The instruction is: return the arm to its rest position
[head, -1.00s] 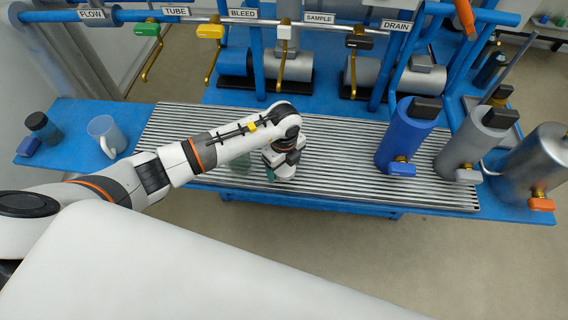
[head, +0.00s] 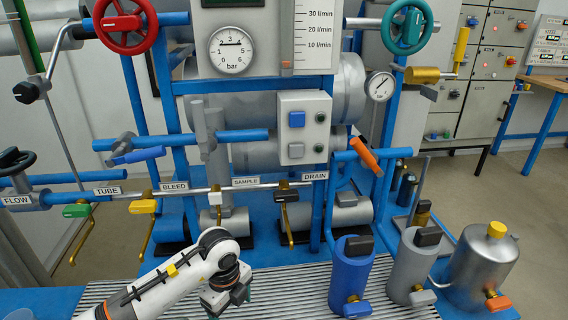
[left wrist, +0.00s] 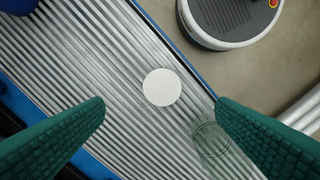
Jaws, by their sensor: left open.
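My left arm comes in from the lower left of the head view, and its wrist and gripper (head: 228,298) hang over the slatted metal grating (head: 270,287). In the left wrist view my left gripper (left wrist: 160,105) has its two green fingers wide apart, with nothing between them. Below it the grating (left wrist: 80,70) shows a flat white disc (left wrist: 161,87) and a clear glass (left wrist: 211,140) partly behind the right finger. The fingertips are mostly hidden in the head view. My right arm and gripper are not in view.
Blue (head: 352,275), grey (head: 411,265) and steel (head: 482,265) containers stand right of my left gripper. Hanging valve handles, a yellow one (head: 143,206) among them, line the pipe behind the arm. A red handwheel (head: 125,22) and a gauge (head: 231,50) are above.

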